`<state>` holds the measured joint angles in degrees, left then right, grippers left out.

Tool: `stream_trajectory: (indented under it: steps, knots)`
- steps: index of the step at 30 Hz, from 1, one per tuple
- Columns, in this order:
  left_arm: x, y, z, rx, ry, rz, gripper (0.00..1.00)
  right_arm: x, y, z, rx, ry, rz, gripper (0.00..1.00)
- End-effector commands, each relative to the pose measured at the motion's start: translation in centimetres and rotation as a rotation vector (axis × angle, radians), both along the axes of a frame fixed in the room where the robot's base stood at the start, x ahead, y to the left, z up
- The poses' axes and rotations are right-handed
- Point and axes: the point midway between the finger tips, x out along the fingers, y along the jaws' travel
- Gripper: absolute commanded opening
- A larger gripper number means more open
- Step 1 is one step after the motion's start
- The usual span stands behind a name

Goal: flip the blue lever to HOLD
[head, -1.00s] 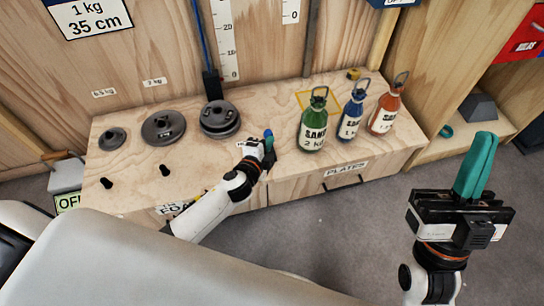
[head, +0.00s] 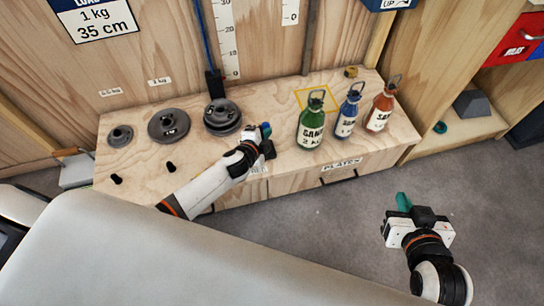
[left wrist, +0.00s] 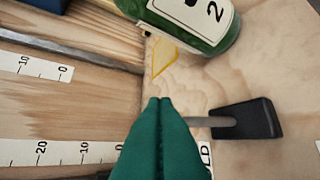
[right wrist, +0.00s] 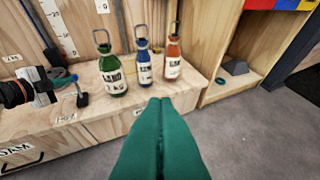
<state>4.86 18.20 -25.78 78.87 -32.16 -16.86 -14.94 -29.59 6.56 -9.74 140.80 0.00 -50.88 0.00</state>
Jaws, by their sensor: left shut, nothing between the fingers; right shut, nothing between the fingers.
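A lever with a dark handle and a grey metal shaft stands near the front of the wooden bench; its handle shows in the left wrist view (left wrist: 262,119) and in the right wrist view (right wrist: 82,99). I cannot make out blue on it. A label ending in "LD" lies beside its shaft, partly hidden by my fingers. My left gripper (head: 266,130) is shut and empty, close beside the lever; whether it touches cannot be told. Its teal fingers (left wrist: 160,105) show closed. My right gripper (head: 403,201) is shut and empty, out over the floor in front of the bench.
Green (head: 311,125), blue (head: 347,115) and orange (head: 381,108) bottles stand right of the lever. Grey weight plates (head: 168,125) lie at left. A yellow outlined square (head: 318,97) is behind the green bottle. The floor (head: 310,235) before the bench is clear.

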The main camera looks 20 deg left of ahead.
Motion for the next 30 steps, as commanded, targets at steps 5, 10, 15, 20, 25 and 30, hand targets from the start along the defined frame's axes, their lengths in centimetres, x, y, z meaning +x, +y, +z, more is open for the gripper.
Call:
stream_trajectory:
  steps: [5,10,15,20,25,30]
  knots:
    - [0.6,0.3,0.2,-0.001,-0.001,0.001,0.0,-1.6,-0.7,-1.4,-0.03,0.13,-0.009,0.0]
    - [1.0,0.6,0.2,-0.001,-0.001,0.001,0.0,-2.7,-1.1,-2.3,-0.048,0.208,-0.015,0.0]
    - [1.4,0.9,0.1,-0.001,-0.001,0.001,0.0,-3.4,-1.4,-2.8,-0.058,0.253,-0.018,0.0]
    - [1.7,1.1,0.1,0.0,-0.001,0.001,0.0,-3.7,-1.5,-3.1,-0.062,0.276,-0.02,0.0]
    - [1.9,1.3,0.1,0.0,-0.001,0.001,0.0,-3.9,-1.5,-3.2,-0.065,0.289,-0.021,0.0]
    - [2.0,1.3,0.1,0.001,-0.001,0.002,0.0,-3.9,-1.6,-3.2,-0.065,0.291,-0.021,0.0]
